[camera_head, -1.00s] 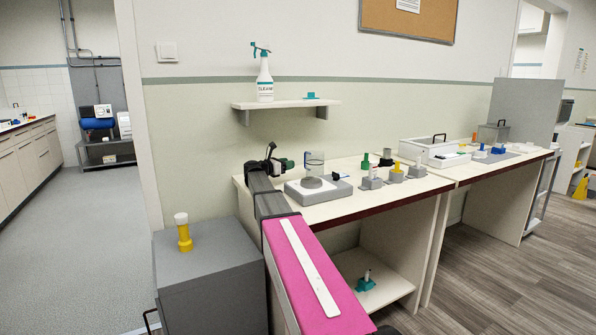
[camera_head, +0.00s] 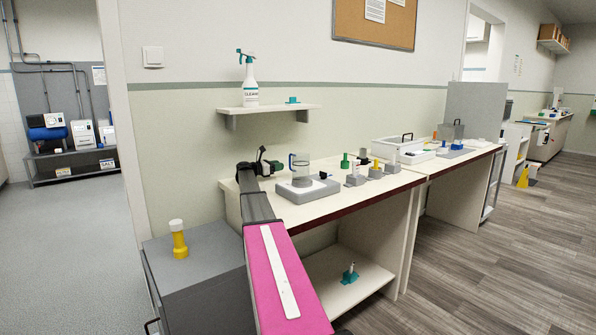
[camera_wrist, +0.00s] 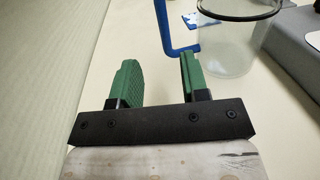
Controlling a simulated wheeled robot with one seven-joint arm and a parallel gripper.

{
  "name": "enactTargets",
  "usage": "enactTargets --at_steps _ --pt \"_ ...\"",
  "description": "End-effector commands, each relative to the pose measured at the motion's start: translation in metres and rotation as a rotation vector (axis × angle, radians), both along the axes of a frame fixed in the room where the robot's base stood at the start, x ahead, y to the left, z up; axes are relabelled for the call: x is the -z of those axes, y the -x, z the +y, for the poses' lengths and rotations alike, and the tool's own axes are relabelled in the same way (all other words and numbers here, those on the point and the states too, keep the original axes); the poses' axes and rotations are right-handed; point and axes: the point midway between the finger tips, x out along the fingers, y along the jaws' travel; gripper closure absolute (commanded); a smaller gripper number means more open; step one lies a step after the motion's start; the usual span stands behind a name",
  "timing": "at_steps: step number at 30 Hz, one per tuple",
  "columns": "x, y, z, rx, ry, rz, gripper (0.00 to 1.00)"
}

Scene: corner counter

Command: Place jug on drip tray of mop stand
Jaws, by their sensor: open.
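The jug (camera_head: 302,170) is clear, with a blue handle on its left side. It is at the left part of the counter, by a low block with a grey base and white top (camera_head: 325,188). In the wrist view the jug (camera_wrist: 228,48) stands upright on the pale counter, its handle (camera_wrist: 164,28) towards my gripper. My gripper (camera_wrist: 157,75) has green fingers, open and empty. The right finger is close to the handle's lower end; I cannot tell whether they touch. In the head view my gripper (camera_head: 276,166) is left of the jug. I cannot identify the mop stand or its drip tray.
Several small grey holders with coloured pieces (camera_head: 356,176) stand right of the jug. A white tray (camera_head: 400,148) is farther right. A shelf with a spray bottle (camera_head: 250,82) is above. A grey cabinet (camera_head: 205,275) with a yellow bottle (camera_head: 178,238) stands at front left.

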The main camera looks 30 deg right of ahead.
Motion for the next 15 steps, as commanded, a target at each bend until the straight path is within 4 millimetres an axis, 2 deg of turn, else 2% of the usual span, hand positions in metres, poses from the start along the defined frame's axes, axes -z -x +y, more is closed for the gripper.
enactTargets --at_steps 3,10,15 --pt "0.0 0.001 -0.015 0.0 0.0 0.0 0.58" --pt "-0.001 0.005 -0.029 0.0 0.0 0.0 0.58" --pt "-0.002 0.011 -0.053 0.0 0.0 0.0 0.58"
